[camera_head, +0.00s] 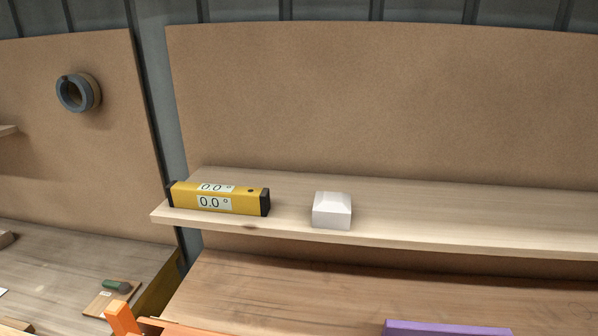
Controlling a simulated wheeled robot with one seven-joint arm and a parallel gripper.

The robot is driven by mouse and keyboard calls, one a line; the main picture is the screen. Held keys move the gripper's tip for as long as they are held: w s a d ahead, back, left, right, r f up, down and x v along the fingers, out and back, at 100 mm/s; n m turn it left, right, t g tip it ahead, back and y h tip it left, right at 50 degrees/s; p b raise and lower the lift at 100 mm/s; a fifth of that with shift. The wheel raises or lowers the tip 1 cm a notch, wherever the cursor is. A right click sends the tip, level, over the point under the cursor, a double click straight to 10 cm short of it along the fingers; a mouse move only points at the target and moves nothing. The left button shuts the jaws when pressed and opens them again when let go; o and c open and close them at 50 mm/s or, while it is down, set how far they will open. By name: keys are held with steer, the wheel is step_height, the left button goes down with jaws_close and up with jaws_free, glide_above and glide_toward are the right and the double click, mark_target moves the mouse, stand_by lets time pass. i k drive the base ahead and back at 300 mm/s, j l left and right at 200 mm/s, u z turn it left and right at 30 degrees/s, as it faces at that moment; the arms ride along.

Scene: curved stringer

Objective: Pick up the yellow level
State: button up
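The yellow level (219,198) lies on its long side on the upper wooden shelf (460,220), at the shelf's left end. It has black end caps and two white displays that read 0.0°. Its long axis runs roughly along the shelf's front edge. Nothing covers it. I see no part that I can make out as my gripper in this view.
A small white block (332,211) with a sloped top stands right of the level, apart from it. The shelf farther right is clear. A brown panel rises behind. Below are an orange object (122,318), partly cut off, and a purple one (448,328).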

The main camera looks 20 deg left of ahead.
mark_target(197, 196)
steer(key=j+u, duration=0.35)
steer(key=j, duration=0.45)
steer(key=j+u, duration=0.3)
steer(key=j, duration=0.5)
steer(key=i+j+u, duration=0.15)
steer(key=j+u, duration=0.2)
steer(key=j, duration=0.45)
